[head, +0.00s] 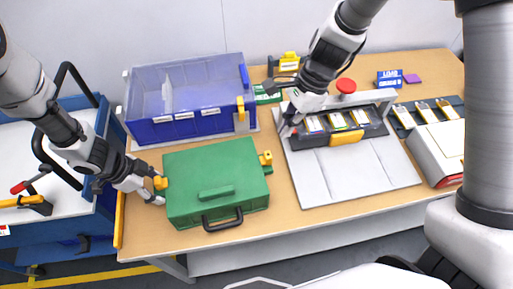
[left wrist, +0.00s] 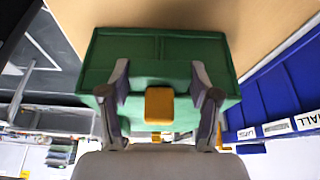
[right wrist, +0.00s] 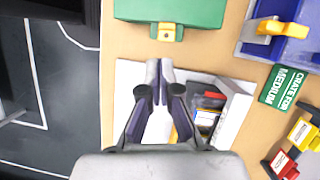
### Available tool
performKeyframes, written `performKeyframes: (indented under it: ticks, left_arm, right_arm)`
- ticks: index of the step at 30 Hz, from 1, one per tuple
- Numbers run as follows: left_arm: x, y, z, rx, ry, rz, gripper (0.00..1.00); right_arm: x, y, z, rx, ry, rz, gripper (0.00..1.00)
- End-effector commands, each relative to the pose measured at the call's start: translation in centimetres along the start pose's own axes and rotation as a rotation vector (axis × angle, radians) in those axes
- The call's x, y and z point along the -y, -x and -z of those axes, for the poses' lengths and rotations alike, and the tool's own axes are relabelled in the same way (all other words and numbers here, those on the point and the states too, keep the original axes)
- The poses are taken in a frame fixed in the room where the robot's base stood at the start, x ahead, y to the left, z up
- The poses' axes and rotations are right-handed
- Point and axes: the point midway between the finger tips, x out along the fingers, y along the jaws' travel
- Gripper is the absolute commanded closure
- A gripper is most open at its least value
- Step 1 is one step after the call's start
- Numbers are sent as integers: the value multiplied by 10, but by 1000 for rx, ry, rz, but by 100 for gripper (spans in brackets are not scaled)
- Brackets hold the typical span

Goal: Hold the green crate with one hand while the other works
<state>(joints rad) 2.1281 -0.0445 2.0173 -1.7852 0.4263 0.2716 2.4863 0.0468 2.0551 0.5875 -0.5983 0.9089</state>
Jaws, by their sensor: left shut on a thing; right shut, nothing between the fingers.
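The green crate (head: 217,180) sits closed on the table, with a black handle on its front and yellow latches on its sides. My left gripper (head: 160,190) is at the crate's left side. In the left wrist view its fingers (left wrist: 158,90) straddle the yellow latch (left wrist: 159,106) and press on the green crate (left wrist: 160,45). My right gripper (head: 290,122) is shut and empty above the left edge of the grey work plate (head: 350,172). In the right wrist view its fingertips (right wrist: 159,75) meet, and the green crate (right wrist: 175,10) is at the top, apart from them.
A blue divided bin (head: 190,125) stands behind the crate. A fixture (head: 345,138) with several pouch cells stands at the back of the work plate. A red button (head: 346,86), a tray of cells (head: 428,112) and a white box (head: 438,152) are to the right.

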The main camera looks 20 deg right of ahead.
Motion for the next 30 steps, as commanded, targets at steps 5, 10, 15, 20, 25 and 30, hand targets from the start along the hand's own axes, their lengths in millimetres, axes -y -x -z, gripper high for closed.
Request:
performKeyframes:
  ticks: [5,10,15,20,25,30]
  left_arm:
    - [0,0,0,0,0,0,95]
    - [0,0,0,0,0,0,95]
    - [0,0,0,0,0,0,95]
    - [0,0,0,0,0,0,95]
    - [0,0,0,0,-1,0,95]
    - [0,0,0,-1,0,0,95]
  right_arm:
    - [3,17,34,160,42,6,100]
    - [-2,21,80,316,0,52,100]
    - [-8,16,105,410,-77,94,100]
    - [-10,12,108,425,-93,95,100]
    - [-10,12,108,424,-93,95,100]
    - [-10,4,104,424,-94,92,100]
